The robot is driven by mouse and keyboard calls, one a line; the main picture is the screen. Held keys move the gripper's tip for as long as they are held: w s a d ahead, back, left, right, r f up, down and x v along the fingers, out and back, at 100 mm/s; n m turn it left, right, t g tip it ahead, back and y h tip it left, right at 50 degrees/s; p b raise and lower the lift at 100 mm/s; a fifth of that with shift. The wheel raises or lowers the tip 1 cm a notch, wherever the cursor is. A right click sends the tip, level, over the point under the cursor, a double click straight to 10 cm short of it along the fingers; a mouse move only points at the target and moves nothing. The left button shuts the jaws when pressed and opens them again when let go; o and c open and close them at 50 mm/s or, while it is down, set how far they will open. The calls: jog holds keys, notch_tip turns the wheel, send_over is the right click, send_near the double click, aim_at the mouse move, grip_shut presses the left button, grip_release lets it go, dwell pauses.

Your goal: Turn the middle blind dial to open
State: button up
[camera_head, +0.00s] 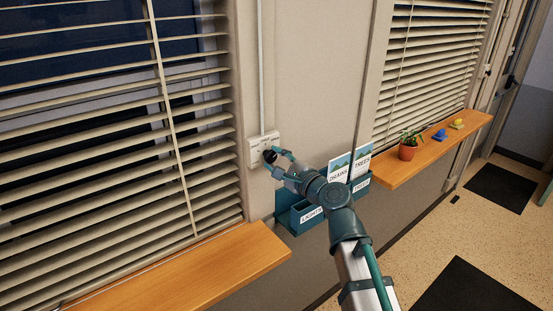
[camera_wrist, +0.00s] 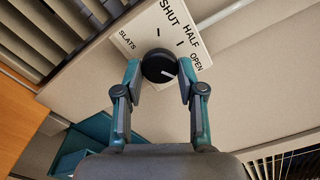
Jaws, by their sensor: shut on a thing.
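A pale plate (camera_head: 257,146) with a round black dial (camera_head: 269,156) is on the wall between two windows with blinds. In the wrist view the plate (camera_wrist: 150,28) reads SLATS, SHUT, HALF and OPEN. My gripper (camera_head: 275,158) faces the dial from the front. In the wrist view my gripper (camera_wrist: 159,75) is shut on the dial (camera_wrist: 155,66), one fingertip at each side. The dial's white mark points right and slightly down, towards the side with OPEN. The right finger hides the area there, so exact alignment cannot be told.
Left blinds (camera_head: 100,120) have slats with dark gaps between. Wooden sills (camera_head: 190,270) jut out on both sides; the right one carries a potted plant (camera_head: 408,150). A teal holder (camera_head: 296,222) with LIGHTS, DRAINS and TREES labels hangs close below my gripper.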

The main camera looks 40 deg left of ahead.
dwell(0.3)
jog(key=o, duration=1.1)
jog(key=shift+d, duration=0.15)
jog(key=v, duration=1.1)
jog(key=shift+s+d, duration=0.15)
jog(key=shift+d, duration=0.2)
